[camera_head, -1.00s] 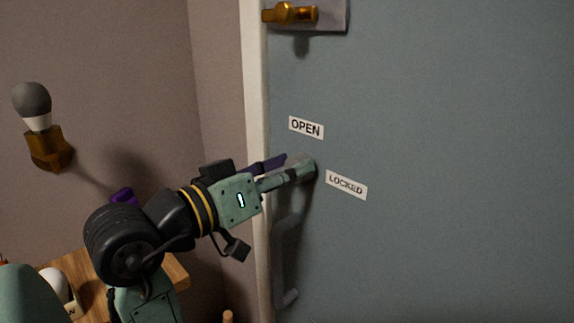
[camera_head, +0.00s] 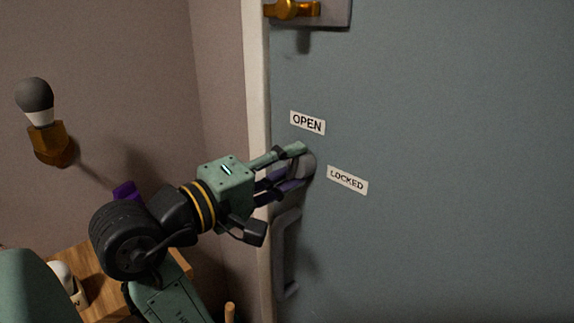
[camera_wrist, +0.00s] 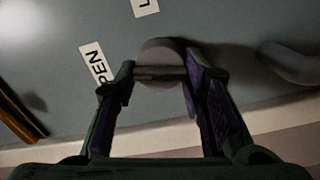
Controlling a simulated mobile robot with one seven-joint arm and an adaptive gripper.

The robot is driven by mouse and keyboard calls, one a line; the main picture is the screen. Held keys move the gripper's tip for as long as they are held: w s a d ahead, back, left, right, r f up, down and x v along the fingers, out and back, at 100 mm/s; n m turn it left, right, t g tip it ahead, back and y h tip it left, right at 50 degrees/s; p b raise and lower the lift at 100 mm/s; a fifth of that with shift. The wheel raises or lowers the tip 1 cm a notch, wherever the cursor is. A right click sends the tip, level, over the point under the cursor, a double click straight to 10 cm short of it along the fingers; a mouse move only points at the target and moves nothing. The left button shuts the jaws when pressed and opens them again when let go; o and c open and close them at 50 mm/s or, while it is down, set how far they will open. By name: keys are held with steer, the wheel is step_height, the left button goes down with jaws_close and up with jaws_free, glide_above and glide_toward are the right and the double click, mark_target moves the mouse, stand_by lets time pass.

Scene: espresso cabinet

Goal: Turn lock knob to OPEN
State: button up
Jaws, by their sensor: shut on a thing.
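The grey round lock knob (camera_head: 306,166) sits on the blue-grey door, partly hidden by my fingers in the head view. In the wrist view the knob (camera_wrist: 160,62) shows between my two fingers, with a raised bar across its face. My gripper (camera_head: 298,166) is shut on the knob, one finger above and one below; it also shows in the wrist view (camera_wrist: 158,80). The OPEN label (camera_head: 307,122) is above the knob. The LOCKED label (camera_head: 347,179) is to its right and slightly lower. Where the knob points is unclear.
A grey door handle (camera_head: 286,255) is below the knob. A brass latch (camera_head: 292,10) is at the top of the door. A wall lamp (camera_head: 45,125) and a wooden table (camera_head: 95,285) are at the left. The door's right side is clear.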

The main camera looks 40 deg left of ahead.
steer(key=shift+n, duration=1.6)
steer(key=o, duration=1.2)
steer(key=shift+c, duration=0.2)
steer(key=s+a, duration=0.1)
steer(key=s, duration=1.1)
